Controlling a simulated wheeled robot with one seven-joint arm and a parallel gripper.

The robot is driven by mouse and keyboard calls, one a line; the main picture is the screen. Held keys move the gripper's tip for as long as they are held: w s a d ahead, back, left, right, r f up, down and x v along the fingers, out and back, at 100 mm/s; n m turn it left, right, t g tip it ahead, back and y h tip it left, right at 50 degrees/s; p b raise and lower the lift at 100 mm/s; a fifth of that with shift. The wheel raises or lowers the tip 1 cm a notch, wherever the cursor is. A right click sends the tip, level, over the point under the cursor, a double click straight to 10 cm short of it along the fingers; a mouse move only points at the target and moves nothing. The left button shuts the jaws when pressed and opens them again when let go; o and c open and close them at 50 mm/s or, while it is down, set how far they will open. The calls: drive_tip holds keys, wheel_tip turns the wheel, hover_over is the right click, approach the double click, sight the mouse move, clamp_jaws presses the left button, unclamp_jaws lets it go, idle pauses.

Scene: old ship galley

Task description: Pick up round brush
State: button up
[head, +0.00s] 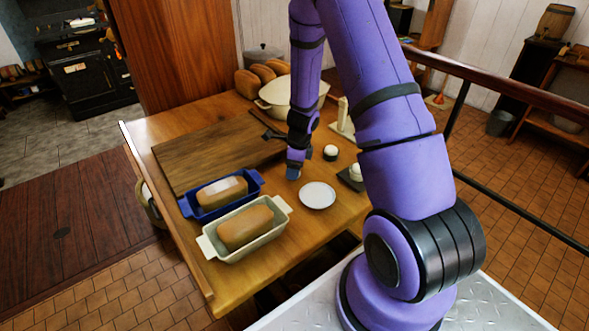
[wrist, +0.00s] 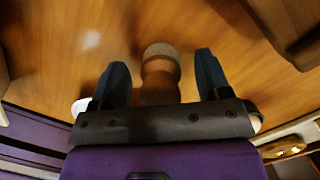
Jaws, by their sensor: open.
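The round brush (wrist: 160,52), with a pale round end and a brown wooden body, shows in the wrist view. It lies between the two blue fingers of my gripper (wrist: 162,68), with a gap on each side. The fingers are open and do not visibly touch it. In the head view my gripper (head: 293,170) points down at the wooden table, just left of the white plate. I cannot make out the brush in the head view; my gripper and arm seem to hide it.
A white plate (head: 318,195), a blue loaf pan (head: 187,208) and a pale loaf pan (head: 210,244) stand nearby on the table. A large cutting board (head: 205,158) lies to the left. Small white-topped items (head: 331,152) stand to the right. Bread loaves (head: 262,74) lie at the back.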

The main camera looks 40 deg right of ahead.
drive_tip(key=shift+f, duration=0.1)
drive_tip(key=c, duration=1)
drive_tip(key=shift+c, duration=0.3)
